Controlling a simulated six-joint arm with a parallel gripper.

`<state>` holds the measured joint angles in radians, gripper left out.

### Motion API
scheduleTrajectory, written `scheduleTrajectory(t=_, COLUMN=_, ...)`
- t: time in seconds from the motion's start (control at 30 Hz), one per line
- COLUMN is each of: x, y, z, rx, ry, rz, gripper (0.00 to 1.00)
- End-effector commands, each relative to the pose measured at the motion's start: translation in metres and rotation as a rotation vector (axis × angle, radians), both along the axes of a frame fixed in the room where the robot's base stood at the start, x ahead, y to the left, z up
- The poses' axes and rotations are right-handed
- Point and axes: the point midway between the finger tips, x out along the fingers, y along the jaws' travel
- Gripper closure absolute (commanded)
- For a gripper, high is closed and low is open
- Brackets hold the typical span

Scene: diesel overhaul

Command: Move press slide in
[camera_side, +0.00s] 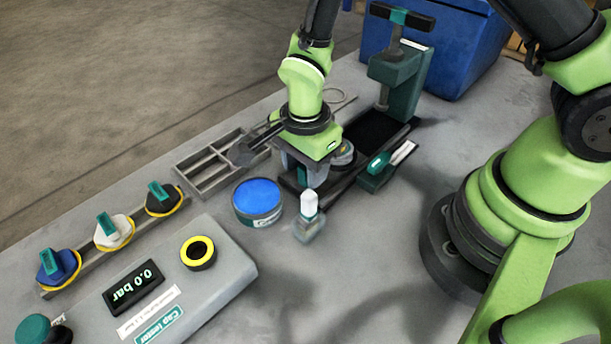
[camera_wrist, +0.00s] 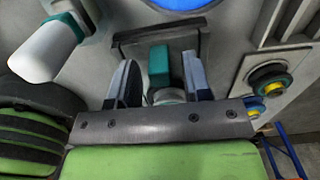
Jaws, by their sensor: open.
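The press (camera_side: 402,80) is a dark teal frame with a T-handle screw at the back of the bench. Its dark slide (camera_side: 376,130) runs out from under the screw toward the front left, and a round metal part (camera_side: 343,155) sits on it. My gripper (camera_side: 312,180) is low at the slide's near end, and its body hides much of that end. In the wrist view my gripper (camera_wrist: 160,85) is open, with one finger on each side of a teal tab (camera_wrist: 158,62). The tab stands before a dark plate (camera_wrist: 128,48). I cannot tell whether the fingers touch it.
A white-capped bottle (camera_side: 309,207) and a blue-topped tin (camera_side: 257,201) stand close to my gripper. A teal-handled tool (camera_side: 378,164) lies right of the slide. A divided tray (camera_side: 210,172), capped parts (camera_side: 113,230) and the tester box (camera_side: 170,290) are left.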

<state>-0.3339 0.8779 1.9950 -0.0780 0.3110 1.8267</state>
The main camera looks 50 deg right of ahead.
Motion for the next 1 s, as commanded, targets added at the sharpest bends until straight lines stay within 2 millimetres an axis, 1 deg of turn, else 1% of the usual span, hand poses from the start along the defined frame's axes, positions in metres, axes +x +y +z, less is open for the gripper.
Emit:
scheduleTrajectory(t=0.2, x=0.0, y=0.0, z=0.0, rx=0.0, ry=-0.001, rz=0.0, gripper=0.55)
scheduleTrajectory(t=0.23, x=0.0, y=0.0, z=0.0, rx=0.0, ry=-0.001, rz=0.0, gripper=0.6)
scheduleTrajectory(t=0.27, x=0.0, y=0.0, z=0.0, rx=0.0, ry=-0.001, rz=0.0, gripper=0.67)
scheduleTrajectory(t=0.3, x=0.0, y=0.0, z=0.0, rx=0.0, ry=-0.001, rz=0.0, gripper=0.76)
scheduleTrajectory(t=0.37, x=0.0, y=0.0, z=0.0, rx=0.0, ry=0.0, rz=0.0, gripper=0.9)
scheduleTrajectory(t=0.4, x=0.0, y=0.0, z=0.0, rx=0.0, ry=0.0, rz=0.0, gripper=0.99)
scheduleTrajectory(t=0.53, x=0.0, y=-0.001, z=0.0, rx=0.0, ry=0.0, rz=0.0, gripper=1.0)
scheduleTrajectory(t=0.63, x=0.0, y=-0.005, z=0.0, rx=0.0, ry=0.0, rz=0.0, gripper=1.0)
scheduleTrajectory(t=1.0, x=0.001, y=-0.031, z=0.0, rx=0.0, ry=-0.001, rz=-0.001, gripper=1.0)
